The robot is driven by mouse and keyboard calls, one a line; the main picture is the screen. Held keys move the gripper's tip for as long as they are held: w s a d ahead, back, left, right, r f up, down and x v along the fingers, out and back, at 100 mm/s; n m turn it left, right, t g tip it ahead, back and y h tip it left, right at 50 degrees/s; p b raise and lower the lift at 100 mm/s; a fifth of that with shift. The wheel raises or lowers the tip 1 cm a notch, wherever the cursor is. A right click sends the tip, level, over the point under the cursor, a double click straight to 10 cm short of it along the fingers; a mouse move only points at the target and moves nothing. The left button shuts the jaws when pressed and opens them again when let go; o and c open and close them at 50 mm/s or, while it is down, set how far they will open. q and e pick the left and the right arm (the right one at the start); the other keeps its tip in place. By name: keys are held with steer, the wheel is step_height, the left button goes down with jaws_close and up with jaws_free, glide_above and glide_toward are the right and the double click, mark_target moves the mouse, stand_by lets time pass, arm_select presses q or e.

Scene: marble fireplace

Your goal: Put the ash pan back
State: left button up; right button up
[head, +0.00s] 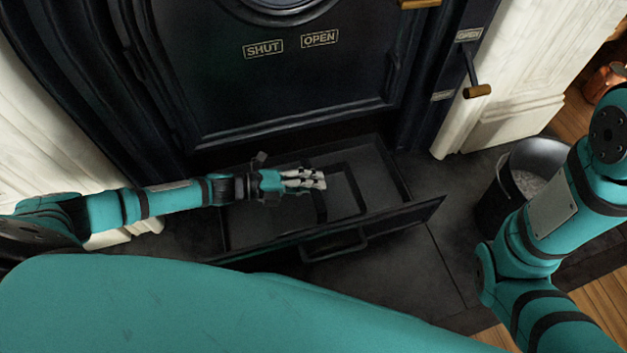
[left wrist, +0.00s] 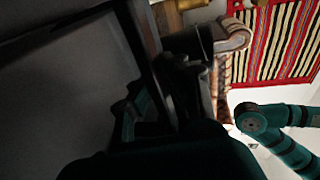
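The ash pan appears to be the black, open-topped drawer (head: 382,219) projecting from under the stove door in the head view. Its front panel has a bar handle (head: 335,246). A dark rectangular frame or handle shows inside it; I cannot tell whether that is a separate part. My left gripper (head: 306,179) reaches in from the left, over the drawer's interior, behind the front panel. Its grey fingers lie close together, and nothing clearly shows between them. Contact with the drawer is unclear. My right arm shows at the right, but its gripper is out of view.
The black stove door (head: 270,85) stands above the drawer, with SHUT and OPEN labels. A brass-ended lever (head: 477,91) sticks out at its right. A dark bucket (head: 492,207) with grey contents stands right of the drawer, near my right arm. Dark hearth floor lies between them.

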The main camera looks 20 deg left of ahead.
arm_select(q)
steer(key=o, duration=0.4)
steer(key=shift+r, duration=0.1)
